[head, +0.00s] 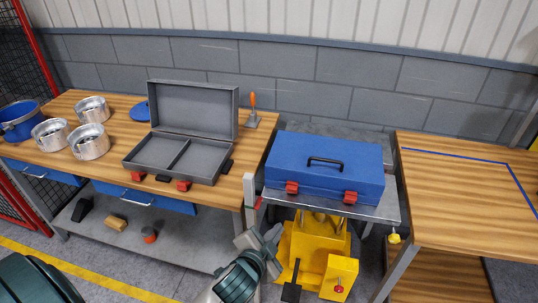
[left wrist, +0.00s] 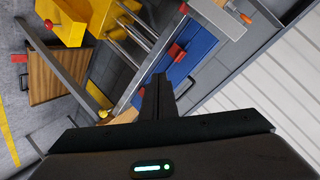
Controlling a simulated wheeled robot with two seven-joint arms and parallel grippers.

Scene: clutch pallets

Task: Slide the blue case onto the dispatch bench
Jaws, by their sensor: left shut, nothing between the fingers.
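The blue case (head: 325,165) lies shut on the grey top of a yellow lift table (head: 375,212), black handle up and two red latches facing me. It also shows in the left wrist view (left wrist: 198,52). The dispatch bench appears to be the wooden bench (head: 450,205) at the right, marked with a blue line; a narrow gap separates it from the lift top. My left gripper (head: 268,240) is shut and empty, in front of and left of the case, apart from it. Its fingers (left wrist: 157,95) show together in the left wrist view. My right gripper is not in view.
A wooden workbench (head: 110,125) at the left holds an open grey case (head: 180,140), several metal pots and an orange-handled tool (head: 252,110). An upright grey post (head: 249,190) stands at the lift's left edge. The dispatch bench top is clear.

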